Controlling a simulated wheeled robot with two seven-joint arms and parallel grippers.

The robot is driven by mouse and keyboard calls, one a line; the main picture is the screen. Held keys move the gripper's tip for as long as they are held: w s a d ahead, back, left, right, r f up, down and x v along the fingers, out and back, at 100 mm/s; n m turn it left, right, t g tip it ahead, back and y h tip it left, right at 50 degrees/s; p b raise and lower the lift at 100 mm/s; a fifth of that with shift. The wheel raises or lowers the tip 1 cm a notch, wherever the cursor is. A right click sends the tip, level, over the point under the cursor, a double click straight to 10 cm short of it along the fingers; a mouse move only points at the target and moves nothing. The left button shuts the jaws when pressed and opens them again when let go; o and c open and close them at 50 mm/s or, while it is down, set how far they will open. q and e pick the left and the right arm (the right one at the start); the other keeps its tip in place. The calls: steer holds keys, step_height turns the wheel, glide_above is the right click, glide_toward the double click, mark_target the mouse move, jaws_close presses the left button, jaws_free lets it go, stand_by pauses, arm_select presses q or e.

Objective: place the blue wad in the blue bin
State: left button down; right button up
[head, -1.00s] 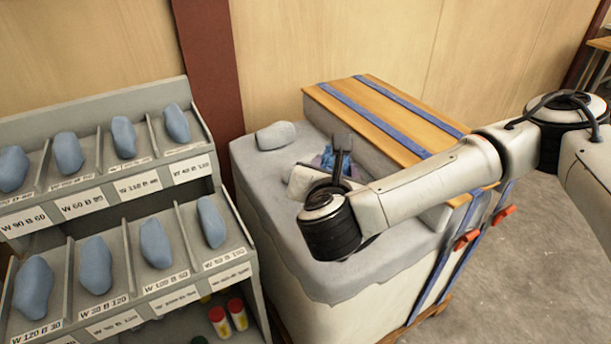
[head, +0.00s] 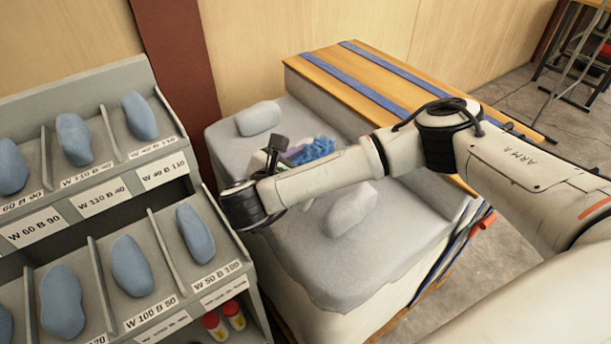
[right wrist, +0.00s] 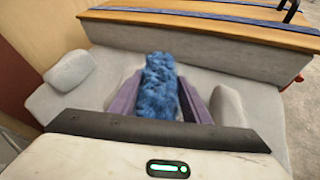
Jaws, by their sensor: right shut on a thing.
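The blue wad (head: 316,149) is a fluffy, bright blue clump over the grey padded top of the bench. My right gripper (head: 296,153) has purple fingers and is shut on the wad. The right wrist view shows the wad (right wrist: 161,85) standing between the two fingers, reaching past their tips. I cannot tell whether it touches the grey surface. No blue bin can be made out in these views. My left gripper is not in view.
Grey pillow-like lumps lie on the padded top (head: 300,270), one at the back (head: 258,118) and one in front (head: 351,209). A wooden ledge with blue straps (head: 385,80) rises behind. A labelled rack (head: 95,190) of blue-grey lumps stands left.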

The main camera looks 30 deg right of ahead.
steer(key=shift+f, duration=2.9)
steer(key=shift+f, duration=0.2)
steer(key=o, duration=1.1)
steer(key=shift+r, duration=0.1)
steer(key=shift+c, duration=0.2)
